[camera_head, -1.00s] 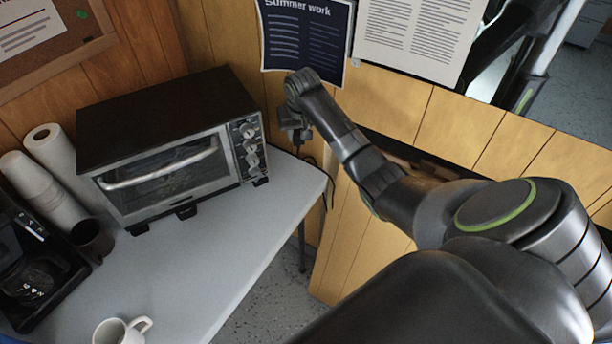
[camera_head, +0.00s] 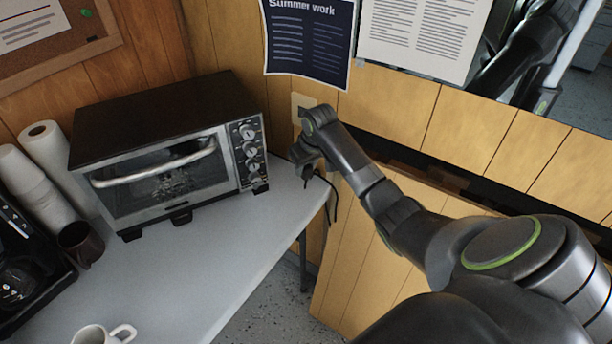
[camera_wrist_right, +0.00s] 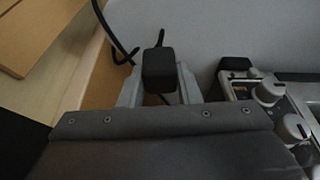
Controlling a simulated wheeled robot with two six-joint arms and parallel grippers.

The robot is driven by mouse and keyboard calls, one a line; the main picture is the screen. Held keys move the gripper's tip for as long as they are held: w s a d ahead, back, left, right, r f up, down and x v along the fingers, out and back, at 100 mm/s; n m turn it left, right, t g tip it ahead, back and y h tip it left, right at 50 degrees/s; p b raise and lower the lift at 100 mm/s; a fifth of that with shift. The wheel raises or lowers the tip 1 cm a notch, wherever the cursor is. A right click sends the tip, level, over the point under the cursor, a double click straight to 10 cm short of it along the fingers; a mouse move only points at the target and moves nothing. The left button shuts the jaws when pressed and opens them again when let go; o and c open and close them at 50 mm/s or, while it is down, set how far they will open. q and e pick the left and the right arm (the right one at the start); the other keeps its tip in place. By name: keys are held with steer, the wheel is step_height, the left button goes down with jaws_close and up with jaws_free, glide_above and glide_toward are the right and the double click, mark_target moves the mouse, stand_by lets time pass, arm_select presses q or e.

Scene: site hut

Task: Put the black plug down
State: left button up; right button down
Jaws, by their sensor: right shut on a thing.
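My right gripper (camera_head: 306,166) is low over the back right corner of the grey table (camera_head: 225,258), to the right of the toaster oven. It is shut on the black plug (camera_wrist_right: 159,70), which shows between its two fingers in the right wrist view. A black cord (camera_head: 333,192) hangs from the plug over the table's right edge. The plug is mostly hidden by the gripper in the head view, and I cannot tell whether it touches the table. My left gripper is out of view.
The toaster oven (camera_head: 165,158) stands close on the left. A pale wall outlet (camera_head: 302,103) is behind my wrist. A white mug (camera_head: 100,335), a dark mug (camera_head: 80,243) and a coffee maker (camera_head: 22,275) are further left. The front middle of the table is clear.

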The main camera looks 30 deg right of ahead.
mark_target(306, 175)
steer(key=shift+f, duration=1.75)
steer(key=shift+f, duration=0.1)
steer(key=shift+f, duration=0.5)
steer(key=c, duration=1.1)
jaws_free()
steer(key=shift+o, duration=0.2)
steer(key=shift+r, duration=0.5)
steer(key=v, duration=1.2)
steer(key=shift+r+p, duration=0.15)
steer(key=shift+p, duration=0.2)
